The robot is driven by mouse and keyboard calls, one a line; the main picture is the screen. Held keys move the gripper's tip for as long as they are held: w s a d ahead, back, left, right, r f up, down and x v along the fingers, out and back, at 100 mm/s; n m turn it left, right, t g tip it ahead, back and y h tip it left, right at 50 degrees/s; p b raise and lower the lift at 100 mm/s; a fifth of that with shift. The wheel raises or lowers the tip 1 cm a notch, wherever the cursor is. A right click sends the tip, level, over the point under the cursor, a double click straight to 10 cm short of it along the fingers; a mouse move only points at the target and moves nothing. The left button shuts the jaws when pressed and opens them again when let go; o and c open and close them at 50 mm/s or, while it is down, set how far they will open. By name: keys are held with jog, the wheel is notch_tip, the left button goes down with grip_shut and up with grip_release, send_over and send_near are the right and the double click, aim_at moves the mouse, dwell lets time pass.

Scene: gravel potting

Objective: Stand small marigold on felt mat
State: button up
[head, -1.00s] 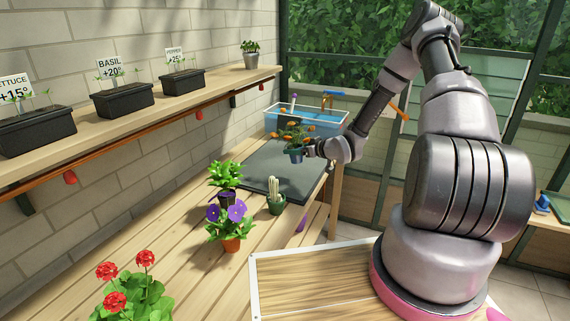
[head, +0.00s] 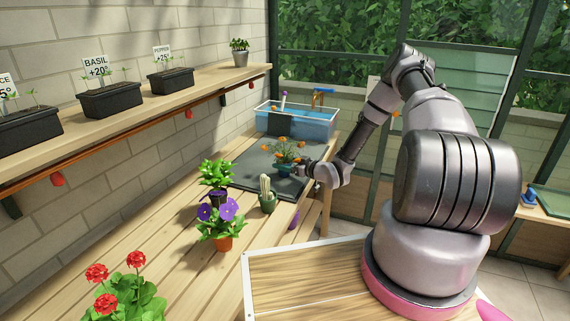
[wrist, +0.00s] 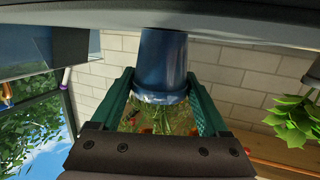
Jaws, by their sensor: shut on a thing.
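The small marigold (head: 284,152) has orange flowers and a blue-teal pot (head: 285,169). The dark grey felt mat (head: 250,167) lies on the bench. My gripper (head: 294,170) is shut on the pot from the right. The pot is upright, at or very near the mat's surface; I cannot tell whether it touches. In the wrist view, which looks inverted, the blue pot (wrist: 162,65) sits between the green fingers (wrist: 163,100), its base against a grey band at the top. Orange flowers show below the rim, partly hidden by the gripper.
A cactus in a green pot (head: 267,203) stands at the mat's near edge. A violet-flowered plant (head: 222,243), a leafy plant (head: 216,175) and red geraniums (head: 120,290) stand nearer. A blue tub (head: 310,125) is behind the mat. The mat's left part is bare.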

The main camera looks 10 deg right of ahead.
jog(key=o, duration=1.6)
